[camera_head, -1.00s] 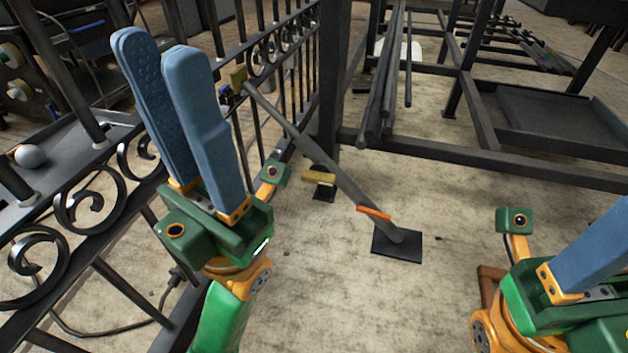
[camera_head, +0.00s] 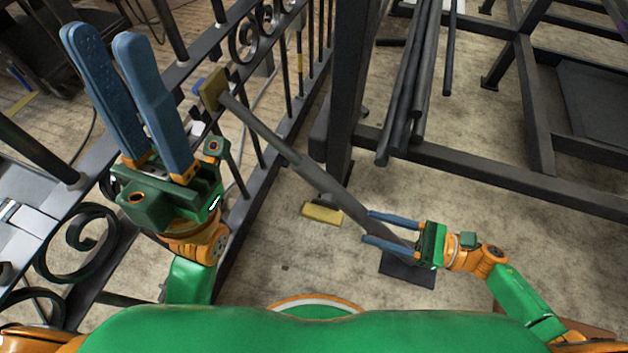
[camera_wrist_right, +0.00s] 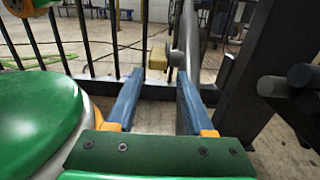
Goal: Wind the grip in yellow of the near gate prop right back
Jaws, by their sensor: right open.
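The near gate prop (camera_head: 290,155) is a grey bar. It slants from a yellow block (camera_head: 213,90) at the gate down to a dark base plate (camera_head: 408,270) on the floor. My right gripper (camera_head: 367,226) is open at the bar's lower end, its blue fingers on either side of the bar in the head view. The orange-yellow grip low on the bar does not show now, so I cannot tell if the fingers touch it. The right wrist view shows the bar (camera_wrist_right: 187,35) beyond the parted fingers. My left gripper (camera_head: 100,38) is open and empty, raised left of the prop.
The dark scroll gate (camera_head: 85,235) runs along the left. A yellow block (camera_head: 322,214) lies low behind the bar. A dark post (camera_head: 345,90) and a rack with long tubes (camera_head: 410,95) stand behind. The floor left of the base plate is clear.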

